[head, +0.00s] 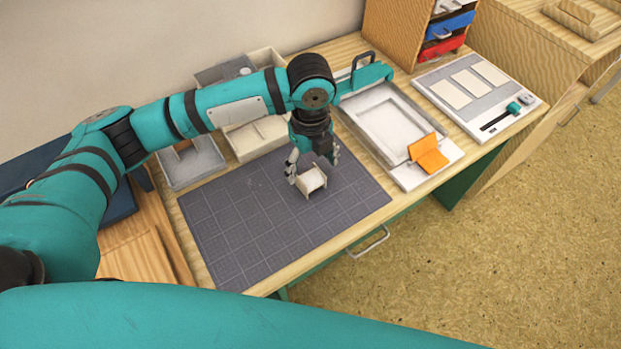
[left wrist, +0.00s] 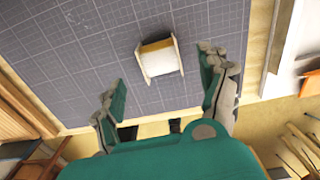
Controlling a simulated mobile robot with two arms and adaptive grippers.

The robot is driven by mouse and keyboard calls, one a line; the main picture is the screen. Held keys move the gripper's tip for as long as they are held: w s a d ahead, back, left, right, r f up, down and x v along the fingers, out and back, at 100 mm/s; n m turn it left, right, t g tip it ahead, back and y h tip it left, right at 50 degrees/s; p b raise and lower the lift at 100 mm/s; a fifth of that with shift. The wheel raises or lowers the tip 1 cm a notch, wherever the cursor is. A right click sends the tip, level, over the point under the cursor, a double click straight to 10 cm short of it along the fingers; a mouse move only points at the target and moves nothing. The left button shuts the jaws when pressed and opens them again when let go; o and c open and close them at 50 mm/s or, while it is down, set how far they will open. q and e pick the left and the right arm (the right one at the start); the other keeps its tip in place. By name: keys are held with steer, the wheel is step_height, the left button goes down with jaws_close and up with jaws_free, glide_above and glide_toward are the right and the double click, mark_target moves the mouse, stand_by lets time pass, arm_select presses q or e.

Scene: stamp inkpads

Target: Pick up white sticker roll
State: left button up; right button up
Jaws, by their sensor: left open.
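The white sticker roll (head: 311,181) stands on the dark grey cutting mat (head: 240,222), with pale end plates on both sides. It also shows in the left wrist view (left wrist: 159,58), just beyond the fingertips and between their lines. My left gripper (head: 314,166) points down over the roll, with one finger on each side of it in the head view. In the left wrist view my left gripper (left wrist: 164,85) is open with nothing between its fingers. I cannot tell whether a finger touches the roll. My right gripper does not show.
A white tray frame (head: 385,125) with an orange piece (head: 428,153) lies right of the mat. Open bins (head: 255,137) stand behind the mat. A flat panel with pale cards (head: 478,82) is farther right. The mat's left part is clear.

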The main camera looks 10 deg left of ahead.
mark_target(310, 175)
arm_select(q)
step_height(310, 175, down, 4)
steer(key=shift+w+r, duration=0.1)
steer(key=shift+f, duration=0.55)
steer(key=c, duration=1.3)
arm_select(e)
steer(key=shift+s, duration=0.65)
